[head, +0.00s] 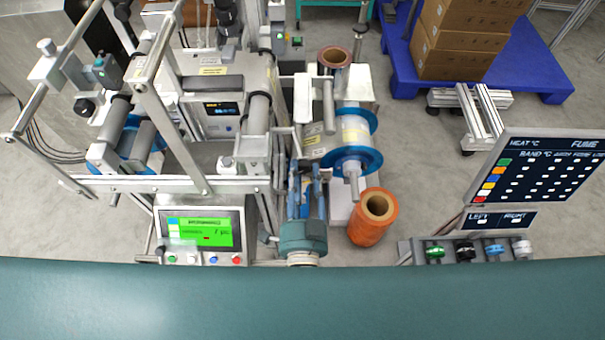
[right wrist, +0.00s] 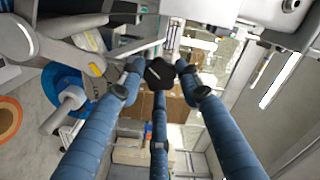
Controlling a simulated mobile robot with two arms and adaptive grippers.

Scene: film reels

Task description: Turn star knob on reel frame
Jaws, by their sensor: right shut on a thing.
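The black star knob (right wrist: 158,73) shows in the middle of the right wrist view. The blue fingertips of my right gripper (right wrist: 158,78) close around it from both sides and from below, and the gripper is shut on it. In the head view my right gripper (head: 308,185) points up at the reel frame (head: 312,140), left of the blue reel (head: 372,160). The knob is hidden there by the gripper and frame. The blue reel also shows in the right wrist view (right wrist: 65,82) at the left. My left gripper is not in view.
An orange film roll (head: 370,222) stands on the floor, right of my right gripper. A machine with a green screen (head: 200,232) is at the left. A control panel (head: 540,175) is at the right. Boxes on a blue pallet (head: 400,70) stand behind.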

